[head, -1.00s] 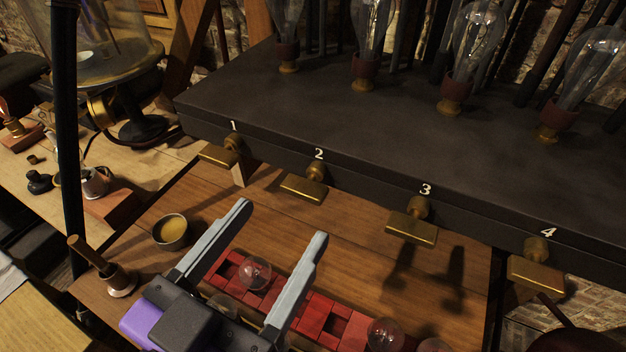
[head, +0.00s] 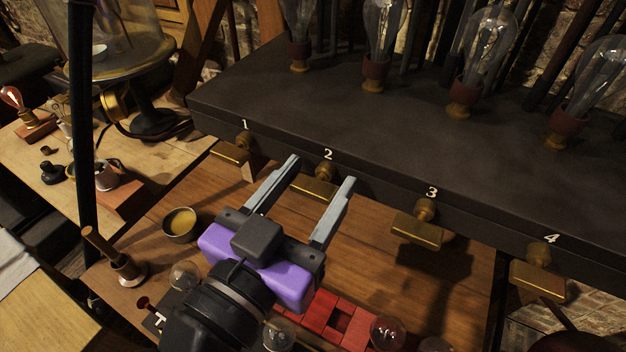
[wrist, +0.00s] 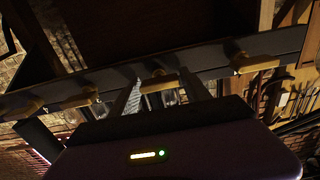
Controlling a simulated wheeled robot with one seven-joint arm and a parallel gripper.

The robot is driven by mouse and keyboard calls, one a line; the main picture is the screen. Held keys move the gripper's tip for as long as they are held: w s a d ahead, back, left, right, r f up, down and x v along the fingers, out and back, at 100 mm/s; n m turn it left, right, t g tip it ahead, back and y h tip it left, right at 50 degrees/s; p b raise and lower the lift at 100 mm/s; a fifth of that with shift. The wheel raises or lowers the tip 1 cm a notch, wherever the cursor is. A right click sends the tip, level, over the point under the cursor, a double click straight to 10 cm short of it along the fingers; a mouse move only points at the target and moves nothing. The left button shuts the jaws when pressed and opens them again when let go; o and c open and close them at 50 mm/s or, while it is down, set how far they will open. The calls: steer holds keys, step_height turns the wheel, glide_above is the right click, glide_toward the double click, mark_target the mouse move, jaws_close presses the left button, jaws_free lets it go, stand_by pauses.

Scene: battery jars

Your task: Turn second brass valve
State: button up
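The second brass valve (head: 314,187) sits under the white numeral 2 on the front of the dark shelf. Its flat handle lies roughly level, along the shelf front. My gripper (head: 324,170) is open, with its two grey fingers reaching toward the shelf on either side of this valve. In the head view I cannot tell whether the fingers touch the handle. In the wrist view the valve (wrist: 158,82) shows between my fingers, with a gap on each side.
Valves 1 (head: 230,152), 3 (head: 416,230) and 4 (head: 538,280) line the same shelf front (head: 375,185). Glass bulbs stand on top of the shelf. A small bowl (head: 181,224), a wooden-handled tool (head: 118,258) and red blocks (head: 335,320) sit on the wooden bench below.

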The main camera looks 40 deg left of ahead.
steer(key=c, duration=0.9)
steer(key=shift+n+p, duration=0.3)
steer(key=shift+n, duration=0.1)
steer(key=n+p, duration=0.3)
steer(key=shift+r+n, duration=0.1)
steer(key=shift+n, duration=0.3)
steer(key=n+p, duration=0.3)
steer(key=n, duration=0.1)
steer(key=shift+a+n+p, duration=0.15)
steer(key=shift+n+p, duration=0.15)
steer(key=n+p, duration=0.4)
steer(key=shift+s, duration=0.1)
steer(key=shift+a+f+n+p, duration=0.1)
steer(key=shift+f+n+p, duration=0.1)
steer(key=shift+n+p, duration=0.85)
steer(key=shift+f+n+p, duration=0.15)
steer(key=shift+n+p, duration=0.55)
steer(key=shift+n, duration=0.65)
